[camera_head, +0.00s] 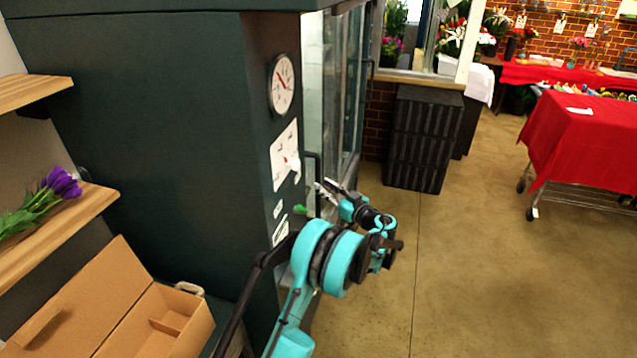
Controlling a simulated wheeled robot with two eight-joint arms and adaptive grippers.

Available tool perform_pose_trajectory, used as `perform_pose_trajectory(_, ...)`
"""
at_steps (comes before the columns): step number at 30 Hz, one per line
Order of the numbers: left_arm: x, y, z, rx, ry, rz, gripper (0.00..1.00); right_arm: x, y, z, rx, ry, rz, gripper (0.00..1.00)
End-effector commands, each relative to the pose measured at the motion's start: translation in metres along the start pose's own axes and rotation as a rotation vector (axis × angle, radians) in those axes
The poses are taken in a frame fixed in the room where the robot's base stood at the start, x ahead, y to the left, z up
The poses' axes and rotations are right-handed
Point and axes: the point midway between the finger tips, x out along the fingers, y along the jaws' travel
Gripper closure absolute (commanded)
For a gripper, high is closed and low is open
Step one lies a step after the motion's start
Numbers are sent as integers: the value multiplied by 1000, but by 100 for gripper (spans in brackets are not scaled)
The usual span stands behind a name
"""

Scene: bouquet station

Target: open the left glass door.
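A dark green cooler cabinet (170,120) stands at the left, seen mostly from its side. Its glass front runs away from me at a steep angle. The left glass door (313,85) is the nearer pane; I cannot tell whether it is fully closed. Its black handle (317,162) sticks out low on the front. My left gripper (327,190) is at the lower part of this handle, with its fingers toward the door. Its fingers are small and overlap the handle, so I cannot tell their opening or whether they touch it. My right gripper is out of view.
A round gauge (282,84) is on the cabinet. A stack of black crates (423,138) stands beyond the doors. A red-draped cart (585,140) is at the right. The floor (470,270) between is clear. A cardboard box (100,305) and shelf with purple tulips (62,184) are at left.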

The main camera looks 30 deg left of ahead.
Motion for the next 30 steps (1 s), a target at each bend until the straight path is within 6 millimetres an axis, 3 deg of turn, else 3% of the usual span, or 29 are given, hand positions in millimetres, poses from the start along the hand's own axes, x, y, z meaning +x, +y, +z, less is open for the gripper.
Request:
perform_pose_trajectory(7, 34, 0, 1, 1, -1, 0, 74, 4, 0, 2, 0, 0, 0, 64)
perform_pose_trajectory(17, 40, 0, 0, 1, -1, 1, 74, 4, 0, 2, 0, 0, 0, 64)
perform_pose_trajectory(18, 40, 0, 0, 1, -1, 1, 77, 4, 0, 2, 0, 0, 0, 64)
perform_pose_trajectory(21, 40, 0, 0, 1, -2, 1, 100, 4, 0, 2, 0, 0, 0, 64)
perform_pose_trajectory(30, 40, 0, 0, 1, -2, 1, 100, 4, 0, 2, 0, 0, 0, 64)
